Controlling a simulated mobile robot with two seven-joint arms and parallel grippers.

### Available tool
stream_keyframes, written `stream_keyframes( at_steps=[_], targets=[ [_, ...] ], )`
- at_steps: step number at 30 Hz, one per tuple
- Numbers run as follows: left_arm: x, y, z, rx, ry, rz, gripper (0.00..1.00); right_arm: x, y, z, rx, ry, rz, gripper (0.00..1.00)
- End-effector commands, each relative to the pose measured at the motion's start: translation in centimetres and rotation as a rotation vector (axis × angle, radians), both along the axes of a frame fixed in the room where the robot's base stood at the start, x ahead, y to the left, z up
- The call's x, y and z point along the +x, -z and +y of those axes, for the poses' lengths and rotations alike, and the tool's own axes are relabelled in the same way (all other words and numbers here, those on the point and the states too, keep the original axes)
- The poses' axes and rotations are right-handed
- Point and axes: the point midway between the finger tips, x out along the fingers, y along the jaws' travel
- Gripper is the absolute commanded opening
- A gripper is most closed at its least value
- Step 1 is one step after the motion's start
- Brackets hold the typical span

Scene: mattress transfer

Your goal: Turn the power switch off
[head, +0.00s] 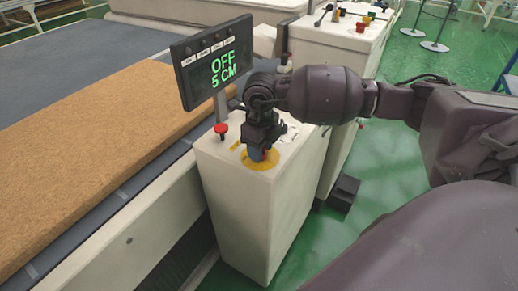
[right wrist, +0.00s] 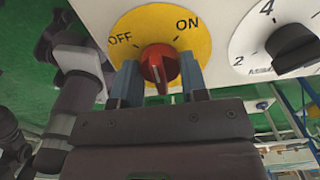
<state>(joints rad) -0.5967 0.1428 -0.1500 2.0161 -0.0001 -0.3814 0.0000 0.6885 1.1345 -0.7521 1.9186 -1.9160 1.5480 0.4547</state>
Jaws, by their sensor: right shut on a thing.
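The power switch is a red knob (right wrist: 159,66) on a round yellow plate (right wrist: 188,24) marked OFF and ON. My right gripper (right wrist: 160,75) has its fingers on both sides of the knob and is shut on it. In the head view my right gripper (head: 262,150) reaches down onto the yellow plate (head: 260,161) on top of a white control cabinet (head: 238,205) and hides most of the knob. The display (head: 213,62) above the cabinet reads OFF and 5 CM in green. My left gripper is not in view.
A white dial (right wrist: 275,35) with a black knob sits beside the yellow plate. A red button (head: 221,129) stands at the cabinet's left edge. A brown mattress slab (head: 90,140) lies on the grey conveyor (head: 50,65) at left. Another white cabinet (head: 335,40) stands behind.

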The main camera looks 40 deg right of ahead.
Motion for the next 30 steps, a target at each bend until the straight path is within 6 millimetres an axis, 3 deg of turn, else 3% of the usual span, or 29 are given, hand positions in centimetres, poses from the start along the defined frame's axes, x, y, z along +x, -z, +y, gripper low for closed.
stream_keyframes(
  at_steps=[6,18,30],
  targets=[
    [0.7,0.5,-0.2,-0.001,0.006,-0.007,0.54,0.1,0.1,0.0,-0.001,-0.204,-0.002,0.17],
    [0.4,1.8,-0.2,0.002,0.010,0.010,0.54,0.1,0.1,0.0,0.000,-0.564,-0.002,0.17],
    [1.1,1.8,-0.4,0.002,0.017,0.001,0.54,0.1,-0.1,0.0,0.000,-0.786,-0.005,0.17]
  ],
)
